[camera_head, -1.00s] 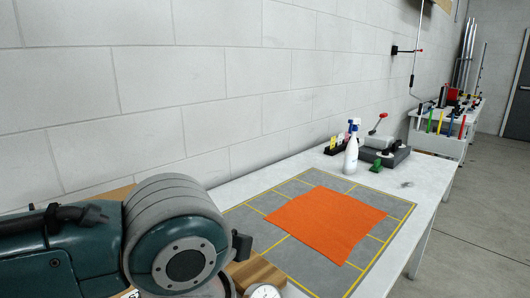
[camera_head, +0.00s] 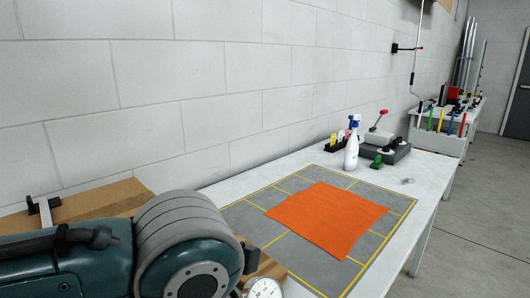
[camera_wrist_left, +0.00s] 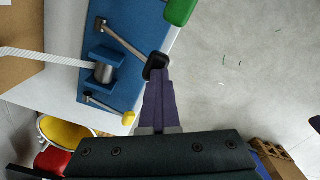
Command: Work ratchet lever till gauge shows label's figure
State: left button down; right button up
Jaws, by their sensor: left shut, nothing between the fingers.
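In the left wrist view a silver ratchet lever (camera_wrist_left: 125,40) with a black knob (camera_wrist_left: 157,65) extends from a blue bracket (camera_wrist_left: 120,70). A metal drum (camera_wrist_left: 104,72) with a white strap (camera_wrist_left: 50,57) sits in the bracket. A smaller lever below has a yellow knob (camera_wrist_left: 129,118). My left gripper (camera_wrist_left: 158,84) is shut and empty, its tips at the black knob; I cannot tell whether they touch it. In the head view the gauge (camera_head: 264,289) is cut off by the bottom edge, its reading illegible. No label is legible. My right gripper is out of view.
An orange cloth (camera_head: 327,220) lies on a gridded grey mat (camera_head: 243,218) on the white bench. A spray bottle (camera_head: 351,150) stands behind. A wooden board (camera_head: 105,203) lies left, near the wall. A green part (camera_wrist_left: 180,10) lies beyond the lever in the wrist view.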

pick_arm(q)
jog(key=shift+s+d+f+b, duration=0.2)
jog(key=shift+f+b, duration=0.25)
jog(key=shift+f, duration=0.35)
jog(key=shift+s+d+f+b, duration=0.15)
jog(key=shift+f+b, duration=0.25)
jog(key=shift+f, duration=0.35)
jog(key=shift+a, duration=0.15)
jog(key=shift+s+d+f+b, duration=0.25)
jog(key=shift+f+b, duration=0.15)
jog(key=shift+f, duration=0.25)
jog(key=shift+s+d+f+b, duration=0.1)
jog(key=shift+d+f+b, duration=0.1)
jog(key=shift+f+b, duration=0.3)
notch_tip(320, 180, up, 11)
jog(key=p, duration=1.1)
jog(key=shift+d, duration=0.1)
